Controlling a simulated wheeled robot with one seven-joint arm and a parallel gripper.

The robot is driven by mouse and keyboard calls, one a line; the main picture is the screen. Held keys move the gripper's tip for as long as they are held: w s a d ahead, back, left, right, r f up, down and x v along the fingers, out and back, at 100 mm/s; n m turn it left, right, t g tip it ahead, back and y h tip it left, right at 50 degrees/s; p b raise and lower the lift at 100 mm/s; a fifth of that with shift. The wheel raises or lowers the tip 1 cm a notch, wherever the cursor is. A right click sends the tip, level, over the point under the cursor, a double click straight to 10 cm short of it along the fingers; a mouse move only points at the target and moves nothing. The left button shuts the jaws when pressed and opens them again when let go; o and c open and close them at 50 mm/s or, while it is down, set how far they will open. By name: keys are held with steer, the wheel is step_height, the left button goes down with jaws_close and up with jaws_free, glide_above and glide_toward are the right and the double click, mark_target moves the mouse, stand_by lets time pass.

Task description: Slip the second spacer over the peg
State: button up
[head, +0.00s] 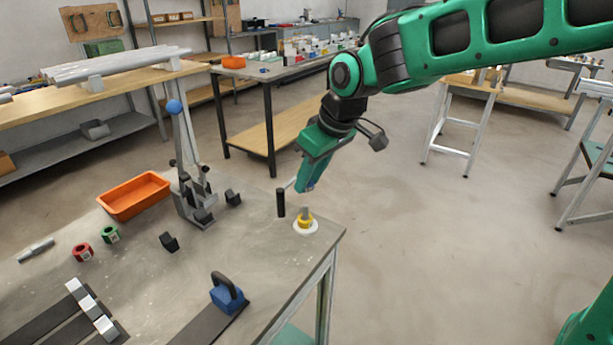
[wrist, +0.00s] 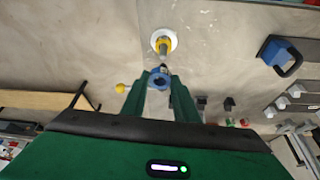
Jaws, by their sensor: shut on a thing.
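The peg (head: 305,211) is a short grey post on a white round base (head: 313,230) near the table's right corner. A yellow spacer (head: 305,223) sits around its lower part. My gripper (head: 305,187) is above the peg, pointing down at a tilt. It is shut on a blue spacer (wrist: 160,78), which shows between the fingertips in the wrist view and is largely hidden by the fingers in the head view. In the wrist view the peg (wrist: 162,46) appears just beyond the blue spacer, which looks apart from it. Red (head: 82,252) and green (head: 110,234) spacers lie at the table's left.
A black upright post (head: 281,203) stands just left of the peg. A toggle clamp (head: 194,200), an orange tray (head: 134,195), small black blocks (head: 169,242) and a blue handled block (head: 228,294) are also on the table (head: 130,280). The floor beyond the right edge is clear.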

mark_target(307, 206)
steer(key=shift+f, duration=3.45)
steer(key=o, duration=1.1)
steer(key=v, duration=1)
steer(key=shift+r, duration=0.35)
steer(key=shift+d, duration=0.15)
